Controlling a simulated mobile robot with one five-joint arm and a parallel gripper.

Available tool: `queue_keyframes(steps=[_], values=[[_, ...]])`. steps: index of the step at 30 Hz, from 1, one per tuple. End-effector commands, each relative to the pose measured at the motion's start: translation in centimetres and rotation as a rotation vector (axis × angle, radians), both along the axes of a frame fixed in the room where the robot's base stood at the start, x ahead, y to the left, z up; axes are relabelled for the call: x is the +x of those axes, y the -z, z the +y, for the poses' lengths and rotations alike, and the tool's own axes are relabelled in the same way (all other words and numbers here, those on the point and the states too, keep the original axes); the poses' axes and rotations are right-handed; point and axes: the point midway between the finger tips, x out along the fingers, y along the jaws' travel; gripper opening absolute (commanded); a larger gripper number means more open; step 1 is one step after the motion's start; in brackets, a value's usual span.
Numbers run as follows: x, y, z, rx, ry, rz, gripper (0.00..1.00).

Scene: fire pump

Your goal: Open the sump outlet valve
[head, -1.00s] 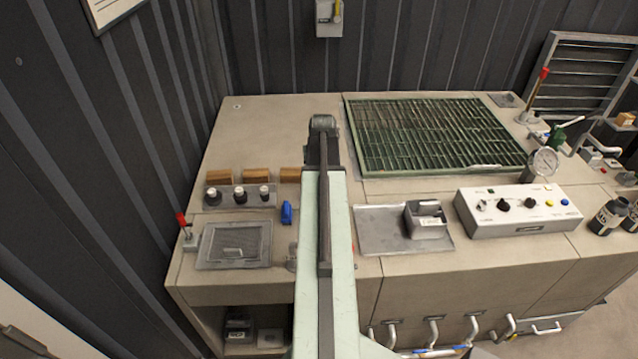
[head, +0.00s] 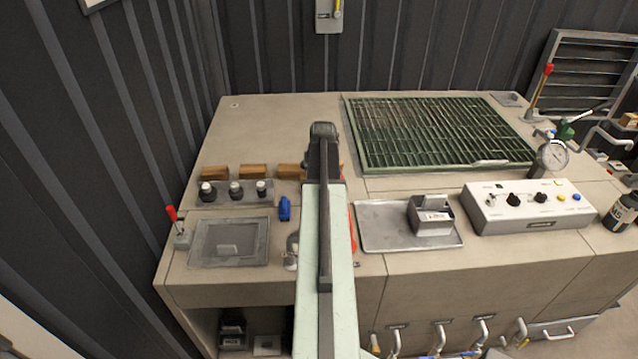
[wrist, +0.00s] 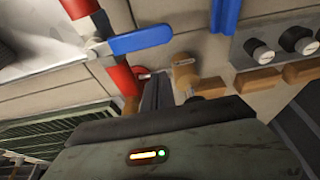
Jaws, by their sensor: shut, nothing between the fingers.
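A red pipe (wrist: 124,80) with a blue lever handle (wrist: 140,40) shows at the upper left of the wrist view; I cannot tell for certain that it is the sump outlet valve. In the head view only a sliver of red (head: 353,232) shows beside my arm, which hides the rest. My gripper (wrist: 158,88) is shut and empty, its fingers close to the red pipe and below the blue lever in the wrist view. I cannot tell whether they touch. My arm hides the gripper in the head view.
Wooden blocks (head: 253,171) and a strip of black knobs (head: 236,190) lie left of my arm, with a small blue part (head: 284,208). A red-handled lever (head: 173,220) stands at far left. A tray (head: 385,235), control box (head: 528,206) and green grating (head: 440,130) are to the right.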

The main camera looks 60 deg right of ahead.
Motion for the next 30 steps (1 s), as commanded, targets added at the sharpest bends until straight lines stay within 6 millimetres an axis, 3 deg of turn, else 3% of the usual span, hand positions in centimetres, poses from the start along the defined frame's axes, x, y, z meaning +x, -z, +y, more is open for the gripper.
queue_keyframes(steps=[1,6,15,16,18,20,30], values=[[-0.5,0.7,0.7,0.000,0.000,0.000,0.00],[-2.1,0.2,3.0,0.000,-0.001,0.000,0.00],[-2.3,0.2,3.2,0.000,-0.001,0.000,0.00],[-2.9,0.2,6.8,0.000,-0.005,0.001,0.00],[-2.4,0.2,4.3,0.000,-0.001,0.000,0.00],[-2.3,0.2,3.8,0.000,-0.005,0.000,0.00],[-2.7,0.2,4.2,0.000,-0.138,0.000,0.00]])
